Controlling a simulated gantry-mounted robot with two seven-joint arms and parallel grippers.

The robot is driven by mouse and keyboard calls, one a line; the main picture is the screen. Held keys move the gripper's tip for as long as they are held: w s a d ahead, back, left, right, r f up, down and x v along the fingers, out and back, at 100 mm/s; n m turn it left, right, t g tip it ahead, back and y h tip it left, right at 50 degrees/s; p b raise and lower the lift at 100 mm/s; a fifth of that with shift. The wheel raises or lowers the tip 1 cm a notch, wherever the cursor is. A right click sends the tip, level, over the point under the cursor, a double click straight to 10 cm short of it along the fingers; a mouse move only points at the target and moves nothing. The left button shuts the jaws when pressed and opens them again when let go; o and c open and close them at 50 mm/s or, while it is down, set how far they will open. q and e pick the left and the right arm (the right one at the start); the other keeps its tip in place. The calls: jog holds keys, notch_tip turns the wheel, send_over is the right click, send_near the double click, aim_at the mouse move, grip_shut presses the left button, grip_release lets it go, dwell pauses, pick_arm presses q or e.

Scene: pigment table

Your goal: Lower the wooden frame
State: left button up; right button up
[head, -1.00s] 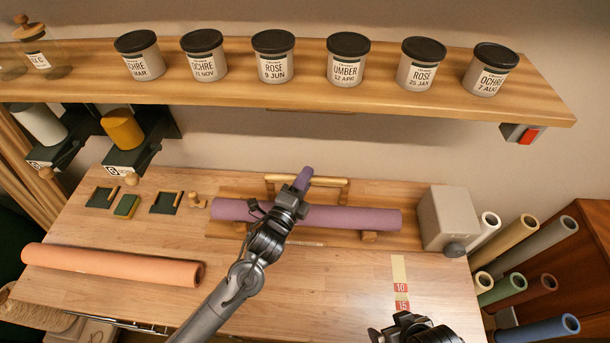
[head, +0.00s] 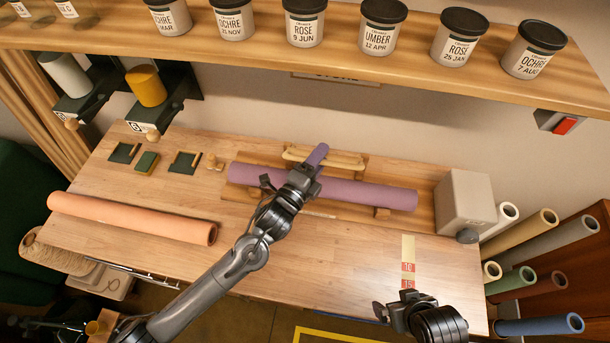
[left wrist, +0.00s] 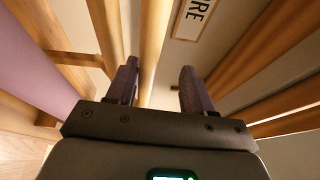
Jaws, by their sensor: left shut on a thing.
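The wooden frame (head: 345,163) stands on a wooden board (head: 235,192) at the back middle of the table, behind a purple roll (head: 370,195) that lies across the board. My left gripper (head: 317,156) reaches over the roll and is shut on the frame's top bar, a little left of its middle. In the left wrist view, the bar (left wrist: 153,45) runs between the two fingers (left wrist: 158,90). My left arm and gripper hide part of the roll and board. My right gripper (head: 390,311) is near the table's front right and appears empty; its jaw opening is unclear.
A shelf with lidded jars (head: 383,25) overhangs the back. A grey block (head: 465,203) stands right of the board. An orange roll (head: 130,218) lies at left. Small green pads (head: 145,162) lie at back left.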

pick_arm(q)
jog(key=v, duration=0.8)
jog(key=shift+a+b, duration=0.15)
jog(key=shift+b, duration=0.2)
